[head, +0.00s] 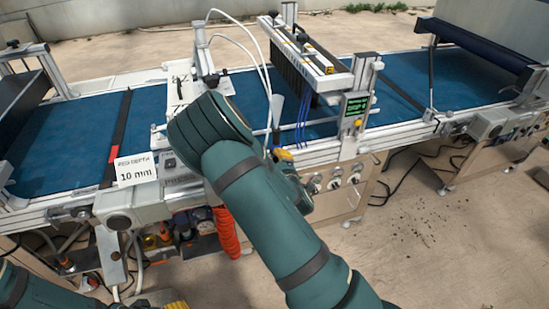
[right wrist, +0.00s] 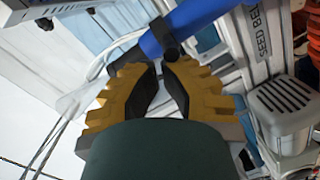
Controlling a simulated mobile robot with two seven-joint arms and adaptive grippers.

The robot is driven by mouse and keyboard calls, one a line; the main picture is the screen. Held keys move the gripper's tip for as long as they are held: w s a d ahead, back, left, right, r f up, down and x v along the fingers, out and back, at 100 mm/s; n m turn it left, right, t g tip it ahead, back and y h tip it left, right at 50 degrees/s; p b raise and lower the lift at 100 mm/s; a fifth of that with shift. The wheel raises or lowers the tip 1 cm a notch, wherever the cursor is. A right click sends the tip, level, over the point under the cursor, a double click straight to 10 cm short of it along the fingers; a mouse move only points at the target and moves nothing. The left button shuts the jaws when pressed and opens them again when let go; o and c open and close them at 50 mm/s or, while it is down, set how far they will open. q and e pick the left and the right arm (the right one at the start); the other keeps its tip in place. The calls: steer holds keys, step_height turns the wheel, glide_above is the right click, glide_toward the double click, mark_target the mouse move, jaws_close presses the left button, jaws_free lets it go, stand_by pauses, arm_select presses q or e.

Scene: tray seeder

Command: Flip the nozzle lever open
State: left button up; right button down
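My right gripper (right wrist: 160,66) has yellow toothed fingers with black inner pads. Its tips lie close together with a narrow gap, near a dark round knob (right wrist: 171,55) under a blue bar (right wrist: 190,24). I cannot tell whether the tips touch or hold anything. I cannot tell for sure which part is the nozzle lever. In the head view my right arm covers most of this gripper; a bit of yellow shows at its edge. The nozzle bar (head: 300,52) stands above the blue belt. My left arm is at the bottom left, its gripper mostly cut off.
The blue conveyor belt (head: 60,140) runs across the machine. A "10 mm" sign (head: 136,170), a small green-text screen (head: 356,107) and knobs (head: 335,183) are along the front. A red coiled hose (head: 226,232) hangs below. Thin white tubes arch over the belt.

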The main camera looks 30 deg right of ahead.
arm_select(q)
steer(key=shift+d+f, duration=0.1)
steer(key=shift+f, duration=0.15)
arm_select(e)
steer(key=shift+s+d, duration=0.3)
steer(key=shift+d, duration=0.55)
arm_select(q)
steer(key=shift+s, duration=0.15)
